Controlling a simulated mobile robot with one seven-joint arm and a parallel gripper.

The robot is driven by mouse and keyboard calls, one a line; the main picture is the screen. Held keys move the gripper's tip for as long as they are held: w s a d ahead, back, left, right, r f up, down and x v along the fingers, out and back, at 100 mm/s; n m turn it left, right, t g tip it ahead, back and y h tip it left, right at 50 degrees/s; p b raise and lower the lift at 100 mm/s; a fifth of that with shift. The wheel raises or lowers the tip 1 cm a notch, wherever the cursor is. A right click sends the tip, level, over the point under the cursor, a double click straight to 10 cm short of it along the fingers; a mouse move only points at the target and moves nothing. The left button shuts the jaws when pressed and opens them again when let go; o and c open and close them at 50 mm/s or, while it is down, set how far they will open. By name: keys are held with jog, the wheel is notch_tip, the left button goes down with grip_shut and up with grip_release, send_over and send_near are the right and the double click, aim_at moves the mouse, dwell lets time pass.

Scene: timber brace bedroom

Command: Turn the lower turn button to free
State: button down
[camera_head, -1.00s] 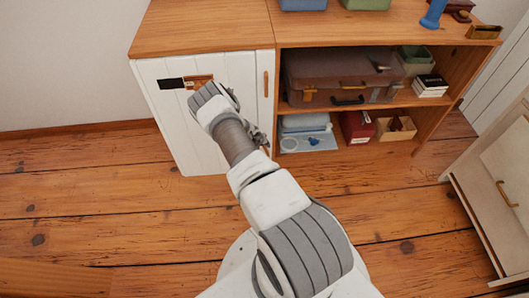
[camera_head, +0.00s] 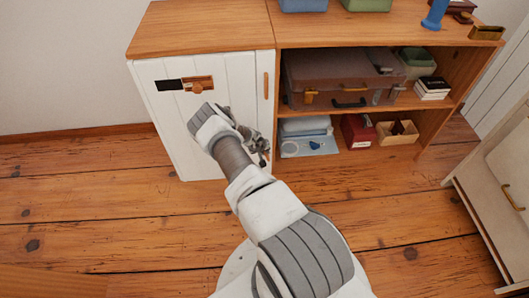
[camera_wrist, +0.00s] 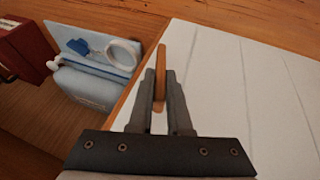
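The white door (camera_head: 225,75) of the wooden cabinet is closed. A narrow wooden turn button (camera_head: 266,85) stands upright at its upper right edge. My gripper (camera_head: 262,152) is low by the same edge, and the arm hides that part of the door in the head view. In the wrist view, a lower wooden turn button (camera_wrist: 161,75) lies roughly along the door edge, slightly angled to it. My gripper's (camera_wrist: 161,80) two dark fingers flank it closely, one on each side. I cannot tell whether they press on it.
A black plate (camera_head: 169,85) and a brown latch piece (camera_head: 198,85) are on the upper door. The open shelf beside it holds a brown suitcase (camera_head: 325,75), a blue container (camera_head: 305,125) and a red box (camera_head: 357,130). A pale drawer unit (camera_head: 490,190) stands at right.

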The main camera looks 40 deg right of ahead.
jog(key=shift+s+r+p, duration=0.1)
jog(key=shift+r+p, duration=0.05)
jog(key=shift+p, duration=0.45)
jog(key=shift+s+y+p, duration=0.15)
jog(key=shift+y+p, duration=0.15)
jog(key=shift+p, duration=0.8)
jog(key=shift+t+p, duration=0.3)
jog(key=shift+p, duration=0.1)
jog(key=shift+s+d+m+y+p, duration=0.1)
jog(key=shift+m+y+p, duration=0.2)
jog(key=shift+y+p, duration=0.6)
jog(key=shift+f+t+p, duration=0.2)
jog(key=shift+t+p, duration=0.3)
jog(key=shift+p, duration=0.35)
jog(key=c, duration=0.9)
grip_release()
jog(key=shift+d, duration=0.1)
jog(key=shift+o, duration=0.2)
